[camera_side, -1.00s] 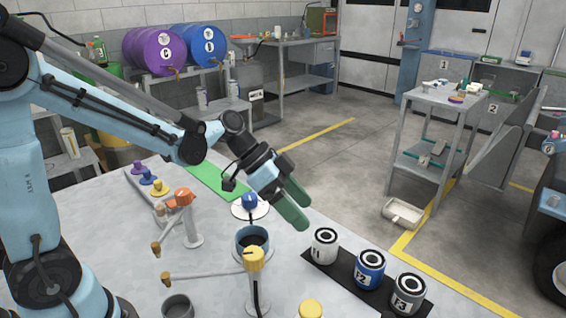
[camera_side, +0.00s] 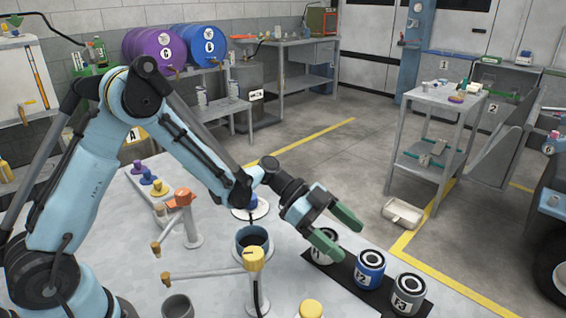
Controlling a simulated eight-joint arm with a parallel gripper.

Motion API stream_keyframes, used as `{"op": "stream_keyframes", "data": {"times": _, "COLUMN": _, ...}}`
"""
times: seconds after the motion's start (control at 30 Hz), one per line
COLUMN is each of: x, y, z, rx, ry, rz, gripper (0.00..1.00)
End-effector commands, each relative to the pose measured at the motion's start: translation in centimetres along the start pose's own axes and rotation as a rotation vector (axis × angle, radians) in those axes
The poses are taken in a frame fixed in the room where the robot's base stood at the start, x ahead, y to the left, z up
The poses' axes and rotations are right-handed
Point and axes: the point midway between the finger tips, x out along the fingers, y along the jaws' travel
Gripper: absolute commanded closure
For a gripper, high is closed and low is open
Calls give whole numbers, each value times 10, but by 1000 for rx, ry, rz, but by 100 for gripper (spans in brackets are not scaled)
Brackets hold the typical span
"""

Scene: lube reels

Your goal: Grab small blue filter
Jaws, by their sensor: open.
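The blue filter (camera_side: 369,270), marked 2, stands upright on a black mat (camera_side: 343,284) at the front right of the table. It is the middle one of three filters in a row. A white filter (camera_side: 322,258), marked 1, stands to its left, partly hidden behind my gripper's near finger. A grey filter (camera_side: 408,294), marked 3, stands to its right. My gripper (camera_side: 338,231) has green fingers spread apart with nothing between them. It is above and to the left of the blue filter, apart from it.
A blue-rimmed cup (camera_side: 252,240), a yellow-topped post (camera_side: 254,262) and an orange-topped post (camera_side: 183,198) with side arms stand left of the filters. A grey cup (camera_side: 178,307) is at the front. A grey cart (camera_side: 438,100) and a floor tray (camera_side: 403,213) are beyond the table.

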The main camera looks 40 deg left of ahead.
Motion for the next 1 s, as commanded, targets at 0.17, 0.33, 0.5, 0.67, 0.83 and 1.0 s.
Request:
{"op": "stream_keyframes", "data": {"times": 0.17, "x": 11, "y": 1, "z": -1, "rx": 0, "ry": 0, "rz": 0, "gripper": 12}}
{"op": "stream_keyframes", "data": {"times": 0.33, "x": 34, "y": 3, "z": -5, "rx": 1, "ry": -1, "rz": 4, "gripper": 12}}
{"op": "stream_keyframes", "data": {"times": 0.5, "x": 54, "y": 3, "z": -6, "rx": 0, "ry": -1, "rz": 0, "gripper": 12}}
{"op": "stream_keyframes", "data": {"times": 0.67, "x": 59, "y": 3, "z": -5, "rx": -1, "ry": -1, "rz": 0, "gripper": 12}}
{"op": "stream_keyframes", "data": {"times": 0.83, "x": 59, "y": 3, "z": -5, "rx": -1, "ry": -1, "rz": -1, "gripper": 16}}
{"op": "stream_keyframes", "data": {"times": 1.0, "x": 59, "y": 3, "z": -5, "rx": -1, "ry": -1, "rz": -1, "gripper": 42}}
